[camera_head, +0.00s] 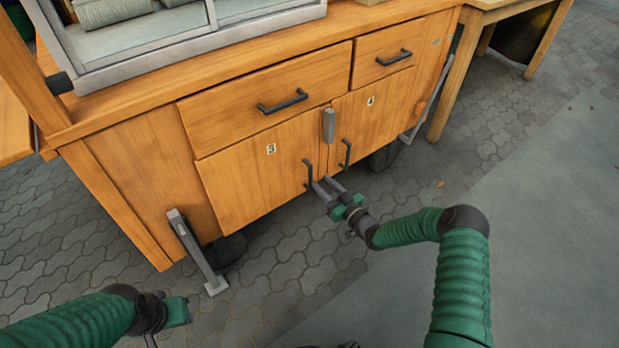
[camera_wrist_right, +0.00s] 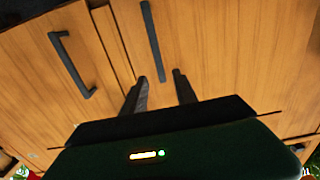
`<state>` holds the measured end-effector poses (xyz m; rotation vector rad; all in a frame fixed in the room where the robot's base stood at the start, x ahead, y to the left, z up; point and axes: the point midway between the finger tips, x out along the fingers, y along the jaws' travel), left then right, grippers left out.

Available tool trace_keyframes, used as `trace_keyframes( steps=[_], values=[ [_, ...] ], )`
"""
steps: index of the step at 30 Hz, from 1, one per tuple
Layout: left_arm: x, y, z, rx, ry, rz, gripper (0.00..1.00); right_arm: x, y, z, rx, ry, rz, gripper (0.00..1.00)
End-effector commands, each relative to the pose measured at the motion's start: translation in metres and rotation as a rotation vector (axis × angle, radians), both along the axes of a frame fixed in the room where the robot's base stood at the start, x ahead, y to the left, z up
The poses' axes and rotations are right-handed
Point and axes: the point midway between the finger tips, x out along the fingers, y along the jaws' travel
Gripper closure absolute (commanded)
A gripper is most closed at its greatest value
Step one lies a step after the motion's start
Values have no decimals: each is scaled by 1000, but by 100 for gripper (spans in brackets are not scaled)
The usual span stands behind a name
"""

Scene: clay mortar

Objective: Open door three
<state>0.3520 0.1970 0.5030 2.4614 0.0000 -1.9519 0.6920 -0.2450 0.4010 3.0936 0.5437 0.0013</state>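Door three (camera_head: 245,178) is a wooden cabinet door marked 3, and it is closed. Its dark vertical bar handle (camera_head: 308,173) is near its right edge. My right gripper (camera_head: 326,187) is at the lower end of this handle, with its two fingers apart. In the right wrist view a dark bar handle (camera_wrist_right: 152,40) stands just beyond and between the open fingertips (camera_wrist_right: 159,82); I cannot see contact. My left gripper (camera_head: 172,312) is low at the left, away from the cabinet doors, and its fingers are not clearly seen.
Door four (camera_head: 385,108) is closed to the right, with its own handle (camera_head: 346,153). A grey latch piece (camera_head: 328,125) sits at the top between the doors. Drawers (camera_head: 262,102) are above. A grey metal leg (camera_head: 197,252) stands left of door three. Paved floor is open in front.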

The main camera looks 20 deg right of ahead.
Motion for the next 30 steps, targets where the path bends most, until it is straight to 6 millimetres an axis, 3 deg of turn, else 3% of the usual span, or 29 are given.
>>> trace_keyframes(
  steps=[1, 3, 9, 20, 27, 30],
  values=[
    [0, 0, -15, 0, 0, 0, 64, 13, 5, -7, -1, -4, 2, 65],
    [0, 0, -24, 0, 0, 0, 64, 29, 11, -7, -1, -3, 2, 65],
    [0, 0, -40, 0, 1, 0, 64, 63, 23, -4, -1, 0, 1, 65],
    [0, 0, -41, 0, 0, 0, 64, 71, 26, 0, 0, 2, 0, 65],
    [0, 0, -41, 0, 0, 0, 64, 71, 26, 0, 0, 2, 0, 97],
    [0, 0, -41, 0, 0, 0, 64, 71, 26, 0, 0, 2, 0, 100]
  ],
)
